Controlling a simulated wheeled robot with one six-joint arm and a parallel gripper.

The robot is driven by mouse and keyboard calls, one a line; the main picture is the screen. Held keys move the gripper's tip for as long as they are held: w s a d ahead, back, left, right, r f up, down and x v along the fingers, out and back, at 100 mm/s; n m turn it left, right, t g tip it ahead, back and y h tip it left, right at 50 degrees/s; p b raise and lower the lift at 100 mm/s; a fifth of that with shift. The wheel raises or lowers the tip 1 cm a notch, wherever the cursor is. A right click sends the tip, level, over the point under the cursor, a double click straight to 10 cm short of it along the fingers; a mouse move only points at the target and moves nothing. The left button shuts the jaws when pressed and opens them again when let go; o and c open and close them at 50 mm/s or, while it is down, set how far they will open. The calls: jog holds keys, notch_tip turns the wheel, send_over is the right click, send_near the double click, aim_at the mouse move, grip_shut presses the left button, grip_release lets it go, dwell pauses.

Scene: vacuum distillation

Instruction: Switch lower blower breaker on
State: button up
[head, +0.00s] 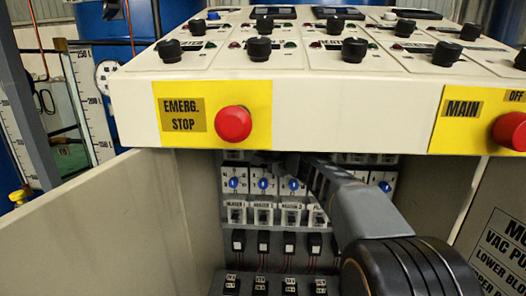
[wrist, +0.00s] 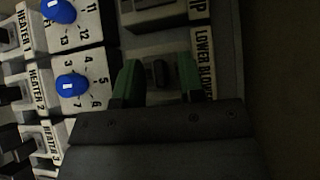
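The lower blower breaker (wrist: 159,73) shows in the wrist view as a dark toggle on a grey body, beside the label reading "LOWER BLOW". My gripper (wrist: 156,78) has two green fingers, one on each side of the toggle. The fingers stand apart with gaps to the toggle, so the gripper is open and holds nothing. Whether the toggle is on or off I cannot tell. In the head view my arm reaches under the console into the open cabinet, and the console front and my arm hide the lower blower breaker.
The wrist view shows blue dials (wrist: 72,85) and heater breakers to the left. Another breaker (wrist: 155,12) sits above. In the head view, the red emergency stop (head: 233,124) and main knob (head: 511,130) overhang the cabinet. An open door panel (head: 95,235) stands left.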

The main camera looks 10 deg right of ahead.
jog(key=p+v, duration=0.1)
jog(key=v, duration=1.2)
